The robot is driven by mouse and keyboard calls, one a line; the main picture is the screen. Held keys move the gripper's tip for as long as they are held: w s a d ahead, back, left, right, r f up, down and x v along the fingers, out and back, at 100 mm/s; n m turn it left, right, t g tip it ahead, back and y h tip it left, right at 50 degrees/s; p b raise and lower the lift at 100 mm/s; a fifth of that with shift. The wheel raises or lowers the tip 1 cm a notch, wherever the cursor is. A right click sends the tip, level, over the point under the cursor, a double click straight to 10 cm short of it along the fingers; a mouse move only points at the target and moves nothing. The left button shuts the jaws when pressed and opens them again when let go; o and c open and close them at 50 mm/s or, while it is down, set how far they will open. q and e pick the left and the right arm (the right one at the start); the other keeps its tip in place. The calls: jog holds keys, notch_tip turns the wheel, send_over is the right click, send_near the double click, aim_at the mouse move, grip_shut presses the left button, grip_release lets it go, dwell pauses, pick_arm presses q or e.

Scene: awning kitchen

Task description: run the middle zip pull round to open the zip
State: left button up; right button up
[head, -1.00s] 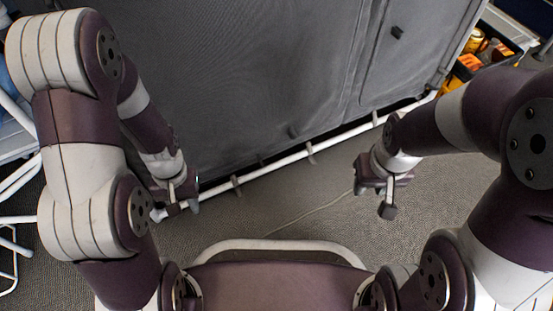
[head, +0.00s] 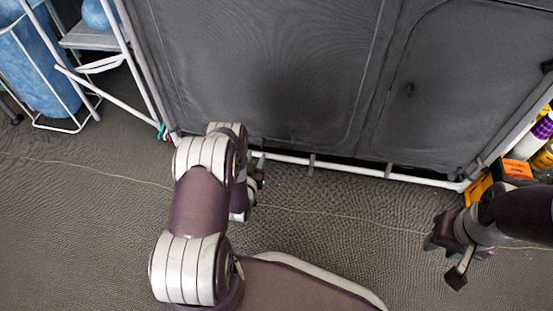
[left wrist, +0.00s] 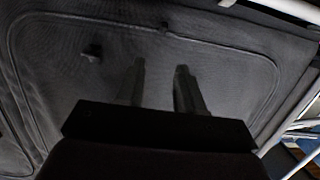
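The grey fabric front (head: 270,70) of the awning kitchen fills the upper head view. It has a large left panel and an arched right panel, both outlined by seams. A small dark tab (head: 409,90) sits on the right panel. In the left wrist view the fabric (left wrist: 220,60) shows a curved seam, a dark tab (left wrist: 92,52) inside it and a smaller one (left wrist: 165,25) near its top. I cannot tell which is the middle zip pull. My left gripper (left wrist: 160,66) is open and empty before the fabric. My right gripper (head: 446,260) looks open and empty, low at the right.
A white frame tube (head: 350,170) runs along the fabric's bottom edge. A white rack (head: 95,60) with blue rolls stands at the left. Orange and purple items (head: 515,168) lie at the right. Carpet (head: 90,220) is clear in front.

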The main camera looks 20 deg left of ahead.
pick_arm(q)
notch_tip(320, 180, up, 3)
jog(key=t, duration=0.2)
jog(key=b, duration=0.7)
send_near(262, 148)
jog(key=shift+w+a+f+y, duration=0.1)
jog(key=shift+w+f+y, duration=0.1)
jog(key=shift+w, duration=0.35)
jog(key=shift+w+f+y, duration=0.2)
jog(key=shift+w, duration=0.35)
jog(key=b+x, duration=0.1)
jog(key=x, duration=0.1)
jog(key=b+x, duration=0.1)
jog(key=x, duration=0.1)
jog(key=b+x, duration=0.1)
jog(key=x, duration=0.2)
jog(key=shift+r+b, duration=0.3)
jog(key=shift+b, duration=0.1)
jog(key=shift+w+r, duration=0.15)
jog(key=shift+w, duration=0.15)
jog(key=shift+c, duration=0.3)
grip_shut()
